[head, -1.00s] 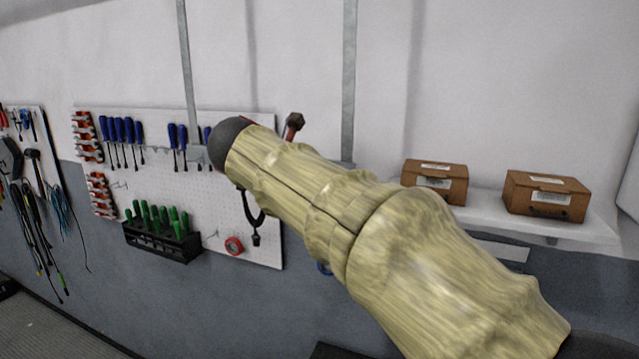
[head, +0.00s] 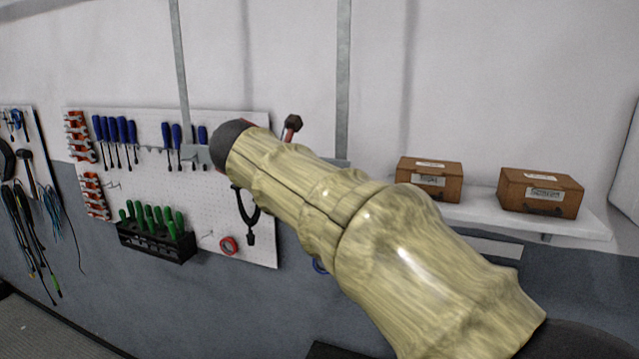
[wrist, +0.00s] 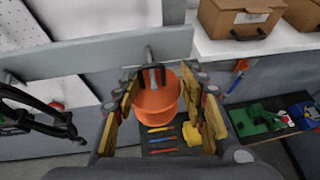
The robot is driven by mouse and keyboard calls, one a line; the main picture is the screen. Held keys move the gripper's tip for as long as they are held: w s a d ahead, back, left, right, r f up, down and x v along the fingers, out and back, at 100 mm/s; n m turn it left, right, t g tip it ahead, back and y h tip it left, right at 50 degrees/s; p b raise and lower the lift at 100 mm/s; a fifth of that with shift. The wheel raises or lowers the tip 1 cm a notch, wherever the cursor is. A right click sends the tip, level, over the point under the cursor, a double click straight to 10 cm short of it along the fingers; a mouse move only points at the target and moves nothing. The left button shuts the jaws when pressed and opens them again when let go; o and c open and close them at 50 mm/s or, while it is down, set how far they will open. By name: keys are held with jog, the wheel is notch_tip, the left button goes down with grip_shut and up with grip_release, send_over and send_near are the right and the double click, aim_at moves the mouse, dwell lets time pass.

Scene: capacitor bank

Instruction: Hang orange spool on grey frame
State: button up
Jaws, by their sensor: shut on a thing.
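The orange spool (wrist: 155,108) is between the two fingers of my gripper (wrist: 162,82) in the wrist view. The gripper is shut on it. The grey frame's crossbar (wrist: 95,58) runs across the wrist view just beyond the spool, with a short peg (wrist: 149,54) near its right part. A dark piece shows at the spool's top edge near the peg; I cannot tell whether spool and peg touch. In the head view, a grey upright (head: 343,80) shows behind my arm. My arm hides the gripper and spool there.
A pegboard (head: 90,150) with screwdrivers and wrenches hangs at left. Cardboard boxes (head: 430,179) stand on a white shelf (head: 480,208) at right. In the wrist view, a black cable (wrist: 45,112) hangs at left, and a dark surface with coloured items (wrist: 265,120) lies lower right.

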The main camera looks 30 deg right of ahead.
jog(key=o, duration=1.5)
jog(key=shift+o, duration=0.7)
jog(key=shift+a, duration=0.1)
